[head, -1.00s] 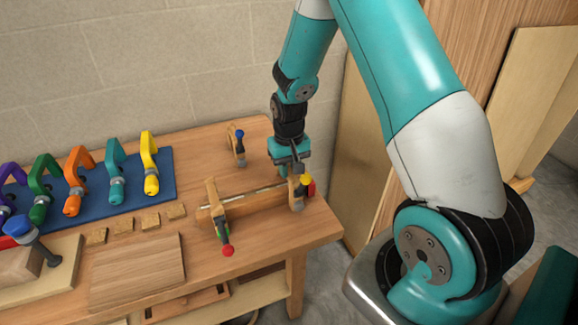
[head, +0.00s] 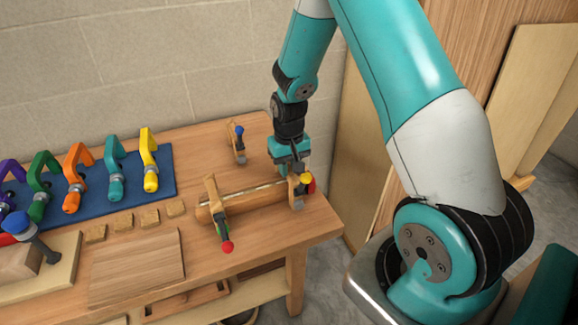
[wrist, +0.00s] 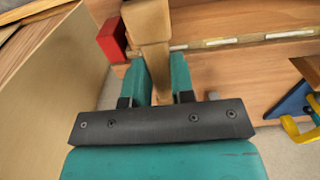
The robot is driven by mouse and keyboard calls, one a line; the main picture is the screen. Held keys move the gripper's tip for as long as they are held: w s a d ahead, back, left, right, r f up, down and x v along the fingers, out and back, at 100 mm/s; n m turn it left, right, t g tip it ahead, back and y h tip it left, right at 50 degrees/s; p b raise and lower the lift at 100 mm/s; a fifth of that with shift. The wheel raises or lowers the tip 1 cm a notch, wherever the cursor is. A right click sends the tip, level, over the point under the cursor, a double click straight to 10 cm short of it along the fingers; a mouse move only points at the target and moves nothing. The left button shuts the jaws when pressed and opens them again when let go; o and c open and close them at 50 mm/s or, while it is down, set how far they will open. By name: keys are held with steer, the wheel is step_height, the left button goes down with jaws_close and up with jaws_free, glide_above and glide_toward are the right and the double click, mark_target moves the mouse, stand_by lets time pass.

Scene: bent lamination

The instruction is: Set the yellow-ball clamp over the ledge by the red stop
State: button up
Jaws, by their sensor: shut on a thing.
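My gripper (head: 297,170) is shut on the upper part of the yellow-ball clamp (head: 297,194), at the right end of the bent lamination on the bench. In the wrist view the clamp's wooden bar (wrist: 150,55) stands between my two teal fingers (wrist: 158,80). The yellow ball (head: 306,179) faces right. The red stop (head: 311,187) is close beside the clamp; it is also in the wrist view (wrist: 110,40). The ledge (head: 255,190) runs left from the clamp. Whether the clamp's jaw sits fully over the ledge is hidden.
A red-ball clamp (head: 217,208) stands at the lamination's left end, and a blue-ball clamp (head: 236,143) behind. Several coloured clamps lie on a blue mat (head: 135,200). Small wood blocks (head: 149,217) and a board (head: 137,268) lie in front. The bench's right front corner is clear.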

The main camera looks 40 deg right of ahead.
stand_by(0.4)
steer(key=o, duration=1)
steer(key=shift+f, duration=0.1)
steer(key=shift+c, duration=0.2)
step_height(320, 180, up, 18)
steer(key=b, duration=0.2)
steer(key=shift+f, duration=0.25)
steer(key=shift+r+p, duration=2.65)
steer(key=shift+r, duration=0.35)
